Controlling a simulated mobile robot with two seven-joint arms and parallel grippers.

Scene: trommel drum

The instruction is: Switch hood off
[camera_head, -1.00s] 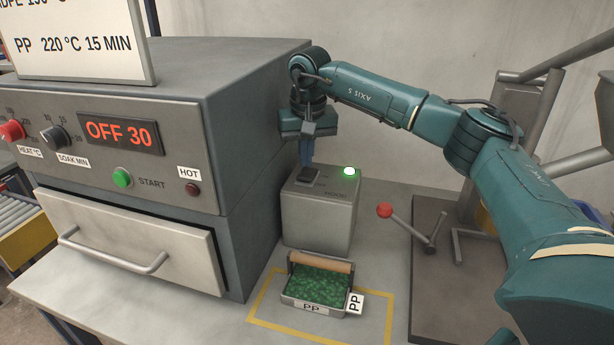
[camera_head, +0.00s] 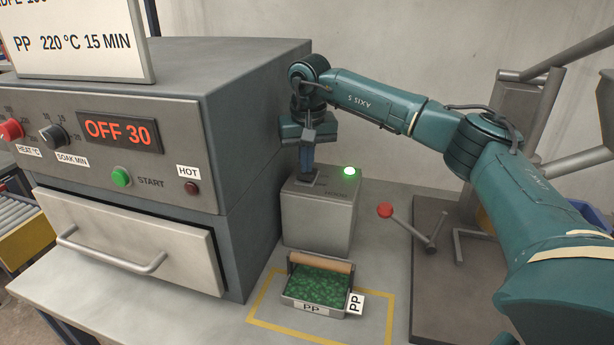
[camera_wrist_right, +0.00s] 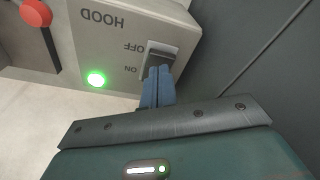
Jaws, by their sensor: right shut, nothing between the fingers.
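The hood switch box (camera_head: 318,222) is a grey box on the bench beside the oven, with a lit green lamp (camera_head: 348,171) on top. In the right wrist view its top (camera_wrist_right: 105,45) reads HOOD, OFF and ON, and the lamp (camera_wrist_right: 96,79) glows green there too. The dark rocker switch (camera_wrist_right: 163,57) sits beside the OFF and ON labels. My right gripper (camera_head: 307,172) points down at the switch, shut and empty. In the right wrist view its blue fingertips (camera_wrist_right: 159,72) are at the ON end of the rocker, seemingly touching it. My left gripper is not in view.
The oven (camera_head: 225,130) stands close on the left, its display reading OFF 30. A tray of green flakes (camera_head: 312,308) labelled PP sits in front of the box within yellow lines. A red-knobbed lever (camera_head: 385,210) stands to the right.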

